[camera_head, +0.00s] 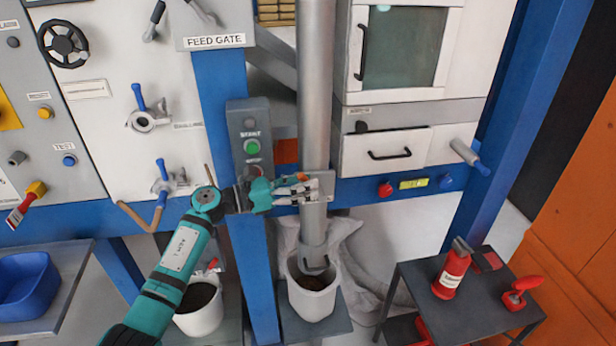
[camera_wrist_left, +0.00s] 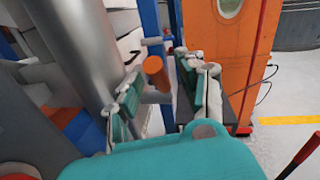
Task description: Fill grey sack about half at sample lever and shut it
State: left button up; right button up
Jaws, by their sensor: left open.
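My left gripper (camera_head: 300,190) is open in front of the grey vertical pipe (camera_head: 316,90), at a small metal plate (camera_head: 322,183) on it. In the left wrist view, an orange-ended cylinder (camera_wrist_left: 156,73) on a grey shaft shows between the open fingers (camera_wrist_left: 165,100). It looks like a lever handle; I cannot tell whether the fingers touch it. A pale grey crumpled cloth (camera_head: 350,250), perhaps the sack, lies behind the pipe's lower end. A white bucket (camera_head: 312,300) with dark brown material stands under the pipe. My right gripper is not in view.
A start button box (camera_head: 250,140) sits on the blue post left of the pipe. Another white bucket (camera_head: 200,312) stands below my arm. A dark side table (camera_head: 475,310) at the right holds a red extinguisher (camera_head: 452,272). A blue bin (camera_head: 28,285) stands at far left.

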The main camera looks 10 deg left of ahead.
pick_arm(q)
jog(key=shift+w+d, duration=0.3)
jog(key=shift+d, duration=0.2)
grip_shut()
